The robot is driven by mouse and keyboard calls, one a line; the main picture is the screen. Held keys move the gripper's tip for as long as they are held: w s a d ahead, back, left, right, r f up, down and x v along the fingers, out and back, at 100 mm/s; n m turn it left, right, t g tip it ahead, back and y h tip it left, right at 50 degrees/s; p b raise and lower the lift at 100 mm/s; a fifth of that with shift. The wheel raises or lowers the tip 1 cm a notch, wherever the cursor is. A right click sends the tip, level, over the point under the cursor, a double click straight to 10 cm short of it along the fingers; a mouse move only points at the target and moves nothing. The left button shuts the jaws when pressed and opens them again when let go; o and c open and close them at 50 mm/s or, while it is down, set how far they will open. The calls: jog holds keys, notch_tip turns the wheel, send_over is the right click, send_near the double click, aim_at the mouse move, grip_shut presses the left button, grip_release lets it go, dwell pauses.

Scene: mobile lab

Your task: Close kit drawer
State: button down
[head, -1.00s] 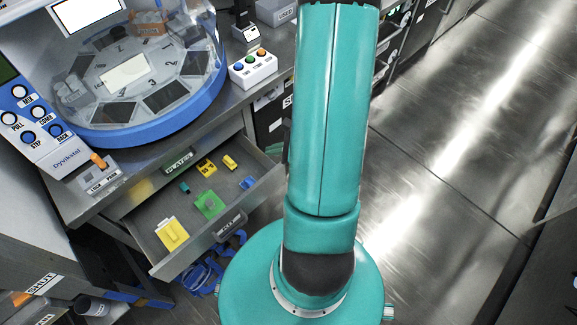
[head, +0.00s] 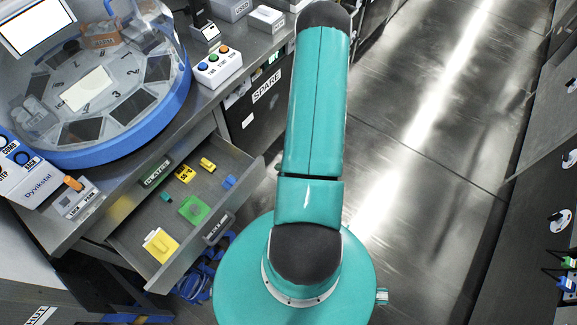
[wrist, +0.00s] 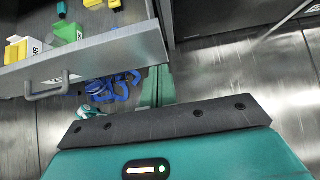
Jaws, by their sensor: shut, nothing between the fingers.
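The kit drawer (head: 125,240) stands pulled out under the bench in the head view, with small yellow, green and blue pieces inside. Its front panel has a labelled handle (head: 218,228). In the wrist view the drawer's grey front panel (wrist: 105,52) crosses the upper left, with its bar handle (wrist: 47,92) toward the left. My gripper (wrist: 157,87) shows in the wrist view as two green fingers close together, shut and empty. It appears by the right end of the drawer front; contact cannot be told. In the head view my arm hides the gripper.
Blue straps (head: 195,280) lie on the floor below the drawer. On the bench above are a round blue-rimmed machine (head: 110,150) and a white button box (head: 217,67). A SPARE cabinet (head: 255,100) stands right of the drawer. The metal floor (head: 430,150) to the right is clear.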

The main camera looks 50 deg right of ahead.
aim_at(263, 160)
jog(key=w, duration=0.2)
jog(key=w+f, duration=0.1)
jog(key=w, duration=0.2)
jog(key=shift+w+f, duration=0.2)
jog(key=shift+w, duration=0.05)
jog(key=shift+w, duration=0.1)
